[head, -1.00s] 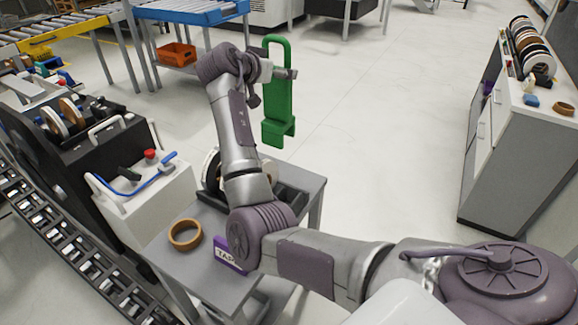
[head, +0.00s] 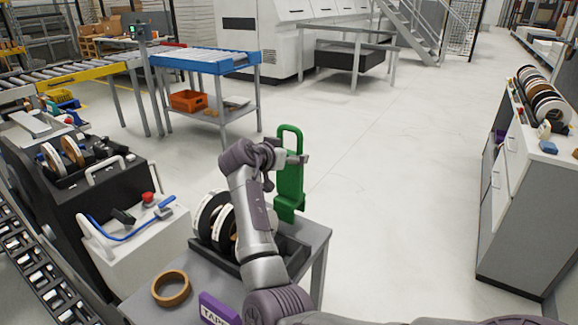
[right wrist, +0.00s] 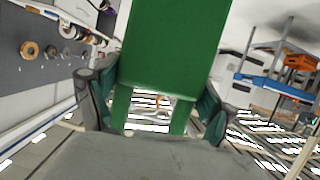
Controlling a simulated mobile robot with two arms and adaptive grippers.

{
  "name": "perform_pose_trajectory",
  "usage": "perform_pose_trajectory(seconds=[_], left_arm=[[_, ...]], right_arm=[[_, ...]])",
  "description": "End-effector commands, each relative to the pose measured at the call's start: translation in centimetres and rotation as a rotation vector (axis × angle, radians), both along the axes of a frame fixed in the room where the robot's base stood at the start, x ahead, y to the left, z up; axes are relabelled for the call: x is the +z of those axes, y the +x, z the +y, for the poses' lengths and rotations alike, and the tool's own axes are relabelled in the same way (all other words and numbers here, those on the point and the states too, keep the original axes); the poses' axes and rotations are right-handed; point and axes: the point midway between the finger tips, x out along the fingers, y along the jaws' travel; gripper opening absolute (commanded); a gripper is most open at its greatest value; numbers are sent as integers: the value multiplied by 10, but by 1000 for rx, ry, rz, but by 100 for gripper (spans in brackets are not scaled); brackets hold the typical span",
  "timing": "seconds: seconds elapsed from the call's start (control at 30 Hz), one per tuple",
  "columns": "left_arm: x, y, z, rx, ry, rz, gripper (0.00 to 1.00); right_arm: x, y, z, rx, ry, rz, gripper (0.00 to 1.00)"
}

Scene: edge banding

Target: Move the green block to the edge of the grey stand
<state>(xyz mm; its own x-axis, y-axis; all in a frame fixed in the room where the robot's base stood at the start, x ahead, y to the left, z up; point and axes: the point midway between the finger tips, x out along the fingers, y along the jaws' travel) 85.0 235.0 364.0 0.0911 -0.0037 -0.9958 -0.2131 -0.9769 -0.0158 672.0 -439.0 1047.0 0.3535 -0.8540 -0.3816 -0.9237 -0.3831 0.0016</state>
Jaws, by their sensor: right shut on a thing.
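The green block (head: 290,187) is a tall plate with a loop handle at its top and a notched foot. My right gripper (head: 293,160) is shut on it below the handle and holds it roughly upright. The block also fills the upper middle of the right wrist view (right wrist: 180,45), between the two fingers. The grey stand (head: 318,233) is the small grey table at the lower middle. The block's foot overlaps the stand's far edge in the head view; I cannot tell whether they touch. My left gripper is out of view.
The stand carries a dark tray (head: 292,252) with tape reels (head: 213,222), a brown tape ring (head: 171,289) and a purple label (head: 219,310). A white-topped cabinet (head: 520,190) stands at the right. The floor behind the stand is clear.

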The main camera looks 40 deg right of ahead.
Motion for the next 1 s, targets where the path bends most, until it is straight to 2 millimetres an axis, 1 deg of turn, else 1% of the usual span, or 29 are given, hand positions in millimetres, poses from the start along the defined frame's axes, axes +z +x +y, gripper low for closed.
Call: perform_pose_trajectory(seconds=[0.1,0.2,0.43,0.57,0.6,0.67,1.0], left_arm=[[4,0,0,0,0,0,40],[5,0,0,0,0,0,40],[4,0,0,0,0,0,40],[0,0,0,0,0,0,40],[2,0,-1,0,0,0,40],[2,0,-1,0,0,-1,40],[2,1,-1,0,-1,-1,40]], right_arm=[[-18,0,0,1,-1,5,14],[-28,0,0,1,-1,2,14],[-30,0,0,0,-1,-2,14],[-34,0,0,0,-1,0,14],[-33,0,0,0,0,0,89],[-33,0,0,0,1,0,99],[-33,0,0,0,1,1,100]])
